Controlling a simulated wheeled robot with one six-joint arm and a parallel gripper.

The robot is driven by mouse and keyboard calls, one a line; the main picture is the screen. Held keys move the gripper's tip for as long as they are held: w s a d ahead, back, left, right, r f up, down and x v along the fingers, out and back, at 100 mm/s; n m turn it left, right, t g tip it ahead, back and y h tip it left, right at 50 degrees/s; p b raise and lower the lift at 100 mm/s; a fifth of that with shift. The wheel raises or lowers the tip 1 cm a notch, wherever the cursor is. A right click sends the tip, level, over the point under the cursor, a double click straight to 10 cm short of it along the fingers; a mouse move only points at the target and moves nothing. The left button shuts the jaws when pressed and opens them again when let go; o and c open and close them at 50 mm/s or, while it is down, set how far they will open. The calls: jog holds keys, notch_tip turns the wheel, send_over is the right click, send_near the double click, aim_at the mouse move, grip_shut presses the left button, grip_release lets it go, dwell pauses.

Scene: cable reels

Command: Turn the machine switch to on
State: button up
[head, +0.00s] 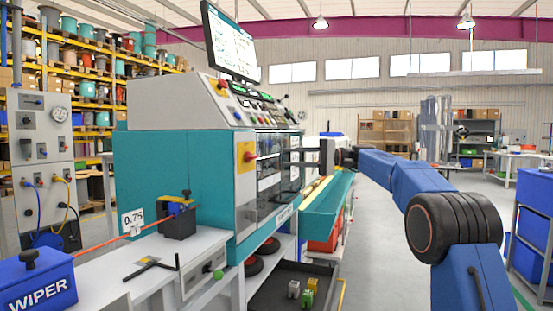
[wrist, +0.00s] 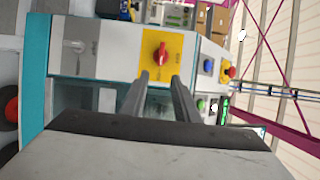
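The machine switch is a red rotary knob (head: 249,156) on a yellow plate, set in the pale side panel of the teal and grey machine (head: 155,170). In the wrist view the red knob (wrist: 162,53) stands out from its yellow plate (wrist: 180,44), its handle running roughly up and down in the picture. My gripper (head: 284,157) is to the right of the switch in the head view. In the wrist view its two fingers (wrist: 161,77) are apart and empty, pointing toward the plate just below the knob. They do not visibly touch the knob.
A monitor (head: 231,43) stands above the sloped control panel (head: 245,100). A bench with a blue WIPER box (head: 38,289) and an orange cable is at the lower left. A black tray (head: 285,296) holds small blocks.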

jog(key=d, duration=0.6)
jog(key=shift+w+d, duration=0.15)
jog(key=shift+d, duration=0.15)
jog(key=s+d+f+m+t+h, duration=0.15)
jog(key=s+f+h, duration=0.4)
jog(key=s, duration=0.75)
jog(key=s+d+f+m+t+h, duration=0.1)
jog(key=s+f+t+h, duration=0.15)
jog(key=s+f, duration=0.8)
jog(key=s+d+f+h, duration=0.3)
jog(key=s+d+f, duration=0.2)
jog(key=s+f, duration=0.3)
jog(key=s+d+f+n+t+h, duration=0.1)
jog(key=s+d+f+h, duration=0.2)
jog(key=s, duration=1)
jog(key=s+d+f+n+h, duration=0.1)
jog(key=s+d+f+h, duration=0.3)
jog(key=s+d+f, duration=0.3)
jog(key=s+f, duration=0.4)
jog(key=f, duration=0.2)
jog(key=shift+s+d+t, duration=0.25)
jog(key=shift+d+t, duration=0.1)
jog(key=shift+t, duration=0.05)
